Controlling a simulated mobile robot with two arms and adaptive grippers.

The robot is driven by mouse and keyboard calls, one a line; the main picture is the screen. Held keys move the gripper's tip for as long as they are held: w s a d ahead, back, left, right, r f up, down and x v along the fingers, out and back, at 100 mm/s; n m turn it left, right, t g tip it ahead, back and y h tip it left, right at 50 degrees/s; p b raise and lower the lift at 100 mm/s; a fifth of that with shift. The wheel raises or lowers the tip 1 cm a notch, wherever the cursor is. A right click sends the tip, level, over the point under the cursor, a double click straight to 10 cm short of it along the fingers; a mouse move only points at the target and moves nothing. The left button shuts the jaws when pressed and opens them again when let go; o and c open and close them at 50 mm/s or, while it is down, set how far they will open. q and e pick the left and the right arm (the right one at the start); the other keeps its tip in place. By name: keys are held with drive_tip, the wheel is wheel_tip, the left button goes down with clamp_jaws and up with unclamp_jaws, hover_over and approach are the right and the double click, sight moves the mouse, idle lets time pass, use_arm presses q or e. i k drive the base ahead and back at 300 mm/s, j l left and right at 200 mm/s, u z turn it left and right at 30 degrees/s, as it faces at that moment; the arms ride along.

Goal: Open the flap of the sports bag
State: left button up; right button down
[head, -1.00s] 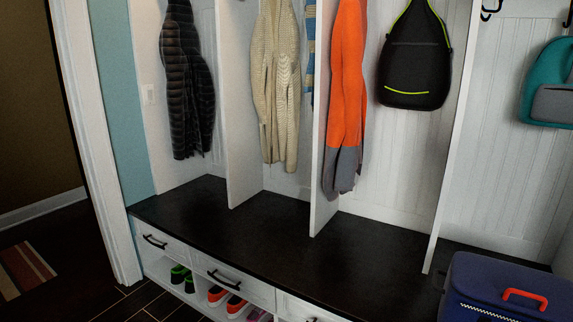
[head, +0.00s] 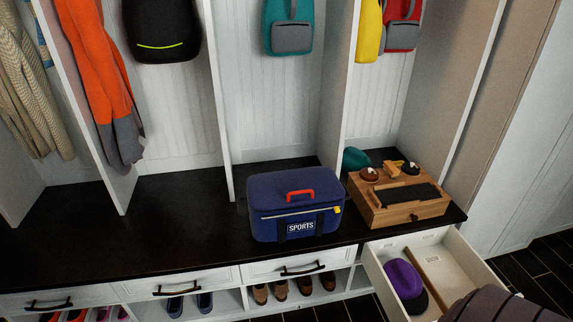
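The sports bag (head: 295,203) is a dark blue box-shaped bag on the dark bench top, right of the middle in the head view. A "SPORTS" label (head: 301,227) is on its front. Its flap (head: 265,187) is the top lid, which lies shut, with a red-orange handle (head: 286,195) on it. A pale zip line runs along the front upper edge, with a yellow pull tab (head: 337,210) at the right end. Neither of my grippers shows in the view.
A wooden box (head: 398,205) with small items on top stands right of the bag. Below it a drawer (head: 463,257) is pulled open, holding a purple hat (head: 404,279). A dark striped rounded thing (head: 505,308) fills the lower right corner. The bench (head: 150,215) left of the bag is clear.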

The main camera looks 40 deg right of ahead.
sight(270, 191)
drive_tip(key=z, duration=1.2)
